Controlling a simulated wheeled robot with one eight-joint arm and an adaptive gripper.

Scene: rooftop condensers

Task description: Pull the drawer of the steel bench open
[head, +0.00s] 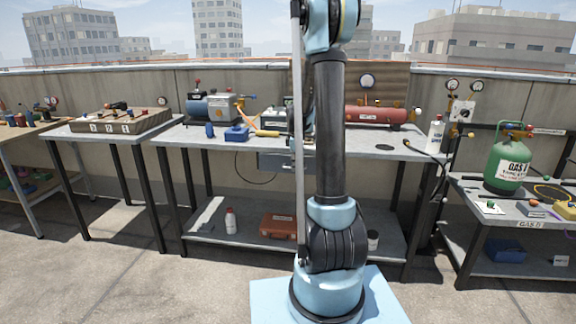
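The steel bench (180,138) stands across the middle of the head view, behind my arm, with a grey top, dark legs and a lower shelf. A grey drawer front (272,161) shows under the bench top, just left of my arm. It looks shut or nearly so, but my arm hides its right part and I cannot make out its handle. My arm rises in front of the bench and leaves the picture at the top. My gripper is not in view.
A blue pump (208,108), a blue box (237,134) and a red cylinder (378,115) are on the bench top. An orange case (279,226) and a white bottle (230,220) sit on its lower shelf. A green gas cylinder (508,163) stands on the right table. Floor is clear at front left.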

